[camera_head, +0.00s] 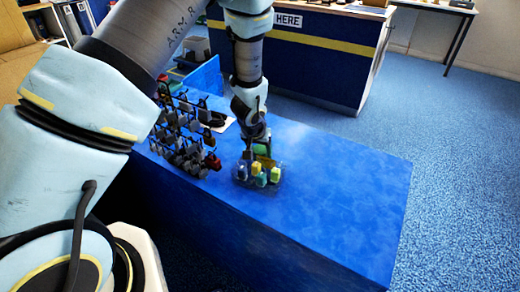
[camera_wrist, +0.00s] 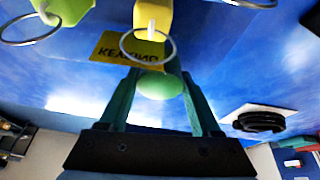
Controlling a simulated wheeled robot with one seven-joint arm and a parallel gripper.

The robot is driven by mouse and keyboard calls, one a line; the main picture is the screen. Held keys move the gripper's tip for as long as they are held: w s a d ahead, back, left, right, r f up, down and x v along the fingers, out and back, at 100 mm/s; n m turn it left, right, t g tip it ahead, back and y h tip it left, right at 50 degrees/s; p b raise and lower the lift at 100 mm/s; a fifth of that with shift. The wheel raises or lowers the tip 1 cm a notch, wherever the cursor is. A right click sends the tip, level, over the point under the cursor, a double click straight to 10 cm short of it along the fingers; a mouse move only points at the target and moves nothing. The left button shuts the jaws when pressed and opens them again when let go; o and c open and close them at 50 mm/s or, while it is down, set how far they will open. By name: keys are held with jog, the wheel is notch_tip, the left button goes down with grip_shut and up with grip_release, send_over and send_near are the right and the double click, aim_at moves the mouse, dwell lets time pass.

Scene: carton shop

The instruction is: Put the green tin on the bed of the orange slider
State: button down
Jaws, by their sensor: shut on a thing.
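My gripper (camera_head: 258,138) is above the back of a clear tray on the blue counter. In the wrist view its two teal fingers (camera_wrist: 159,80) are closed around a smooth, rounded green thing (camera_wrist: 160,87), which may be the green tin. Only part of it shows, and a yellow tag with a metal ring lies across the view beyond it. I cannot tell whether it touches anything below. I cannot make out an orange slider in either view.
The clear tray (camera_head: 240,182) holds several small yellow, green and blue pieces. A rack with dark padlock-like items (camera_head: 185,140) stands to its left. A yellow lettered label (camera_wrist: 110,48) and a black round thing (camera_wrist: 262,121) show in the wrist view. The counter's right side (camera_head: 345,185) is clear.

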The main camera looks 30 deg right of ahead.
jog(key=shift+f, duration=0.2)
jog(key=shift+c, duration=0.4)
grip_release()
